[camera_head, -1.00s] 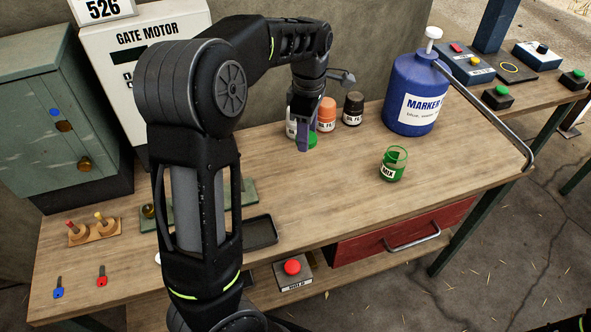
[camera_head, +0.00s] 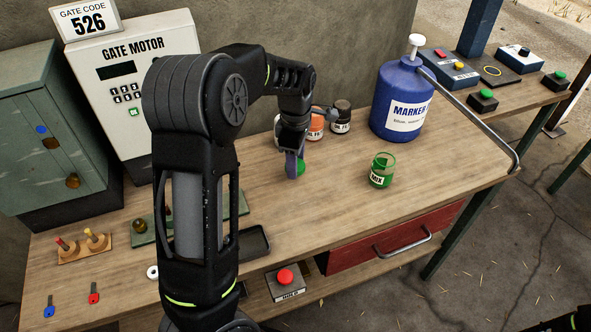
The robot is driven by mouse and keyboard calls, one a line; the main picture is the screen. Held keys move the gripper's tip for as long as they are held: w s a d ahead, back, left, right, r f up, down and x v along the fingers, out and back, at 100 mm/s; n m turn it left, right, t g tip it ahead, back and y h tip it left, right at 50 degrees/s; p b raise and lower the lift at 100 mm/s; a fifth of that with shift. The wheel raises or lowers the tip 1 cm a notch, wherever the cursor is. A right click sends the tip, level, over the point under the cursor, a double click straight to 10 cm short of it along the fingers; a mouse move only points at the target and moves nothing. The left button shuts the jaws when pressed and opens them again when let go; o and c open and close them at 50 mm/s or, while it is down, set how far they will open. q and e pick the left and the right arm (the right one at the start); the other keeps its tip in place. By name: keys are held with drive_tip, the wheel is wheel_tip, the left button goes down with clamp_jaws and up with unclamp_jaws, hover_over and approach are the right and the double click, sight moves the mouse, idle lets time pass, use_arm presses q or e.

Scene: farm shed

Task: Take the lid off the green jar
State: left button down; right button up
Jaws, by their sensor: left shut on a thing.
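My left gripper (camera_head: 291,165) is shut on a small green round piece (camera_head: 301,168), which looks like the green lid. It is low over the bench, in front of the row of small jars; I cannot tell whether it touches the wood. A pale-bodied jar (camera_head: 278,129) stands behind my left wrist, at the left end of the row. Its top is hidden by the wrist, so I cannot see whether it is open. My right gripper does not show clearly; only a dark piece is at the lower right corner.
An orange-capped jar (camera_head: 315,126) and a black-capped jar (camera_head: 341,117) stand behind the gripper. A green glass marked MIX (camera_head: 382,171) and a blue marker jug (camera_head: 403,100) stand to the right. The bench (camera_head: 330,210) is clear in front.

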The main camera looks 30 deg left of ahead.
use_arm(q)
wheel_tip(320, 180, down, 3)
drive_tip(key=shift+f, duration=0.3)
drive_tip(key=shift+f, duration=0.2)
drive_tip(key=c, duration=0.7)
unclamp_jaws()
drive_tip(key=shift+r, duration=0.2)
